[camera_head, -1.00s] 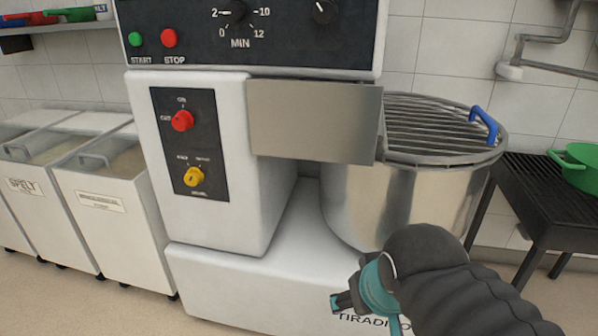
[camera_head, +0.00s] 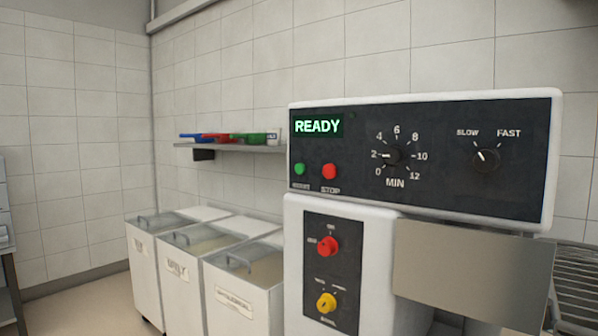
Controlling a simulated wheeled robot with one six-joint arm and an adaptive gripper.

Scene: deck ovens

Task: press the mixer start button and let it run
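The mixer (camera_head: 420,105) stands at the right in the head view, with a dark control panel across its top. The green start button (camera_head: 299,169) is at the panel's left, beside the red stop button (camera_head: 330,172). Above them a display (camera_head: 318,126) reads READY in green. The timer dial (camera_head: 391,156) points near 2 on the MIN scale. The speed dial (camera_head: 486,160) points toward SLOW. Below, a second panel holds a red knob (camera_head: 327,246) and a yellow knob (camera_head: 326,303). My gripper is out of view.
Several white flour bins (camera_head: 236,302) with lids stand left of the mixer. A wall shelf (camera_head: 225,148) above them holds red, blue and green items. The space before the control panel looks clear.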

